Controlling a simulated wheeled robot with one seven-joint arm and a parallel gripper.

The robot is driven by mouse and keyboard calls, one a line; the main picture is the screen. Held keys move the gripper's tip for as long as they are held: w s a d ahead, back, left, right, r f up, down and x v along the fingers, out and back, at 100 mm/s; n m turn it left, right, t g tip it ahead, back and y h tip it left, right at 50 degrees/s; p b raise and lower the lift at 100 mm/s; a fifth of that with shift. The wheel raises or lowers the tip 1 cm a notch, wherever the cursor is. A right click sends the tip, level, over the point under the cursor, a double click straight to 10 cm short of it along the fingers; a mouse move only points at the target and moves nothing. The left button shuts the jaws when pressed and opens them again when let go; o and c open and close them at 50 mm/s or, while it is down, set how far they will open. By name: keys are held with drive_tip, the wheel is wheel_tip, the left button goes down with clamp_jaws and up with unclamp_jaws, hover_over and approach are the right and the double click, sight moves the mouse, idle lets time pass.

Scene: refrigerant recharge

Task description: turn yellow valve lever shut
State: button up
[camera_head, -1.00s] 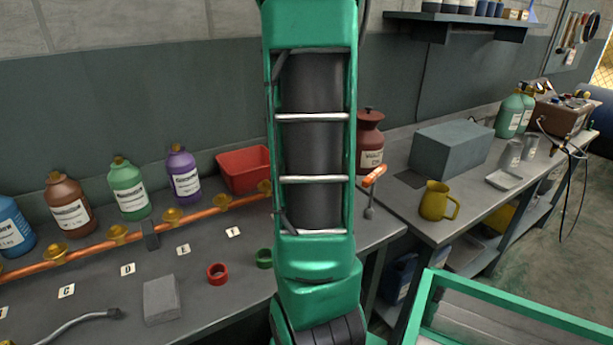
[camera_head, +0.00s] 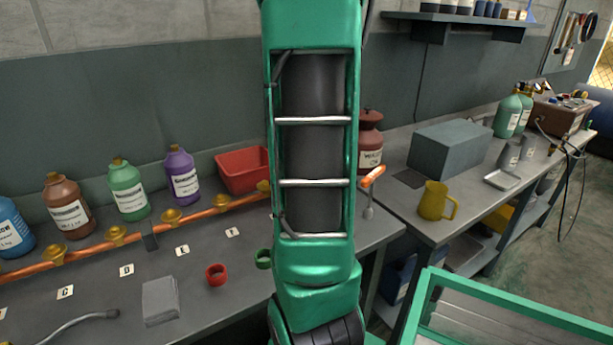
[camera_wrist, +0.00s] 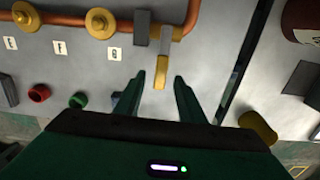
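The yellow valve lever (camera_wrist: 160,76) shows in the wrist view, hanging below the copper pipe (camera_wrist: 70,17) from a grey piece beside a brass fitting. My gripper (camera_wrist: 159,79) is open, with one green fingertip on each side of the lever's yellow end. I see a gap on both sides and cannot tell how deep the lever sits between the fingers. In the head view my green arm hides the lever and my gripper. The copper pipe (camera_head: 85,243) runs along the bench there, with several brass valves on it.
A brown jug (camera_head: 370,140) stands behind my arm. A yellow pitcher (camera_head: 436,201) stands on the right bench.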

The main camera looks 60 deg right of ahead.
wheel_tip(320, 180, up, 8)
drive_tip(key=shift+r, duration=0.15)
idle(0.7)
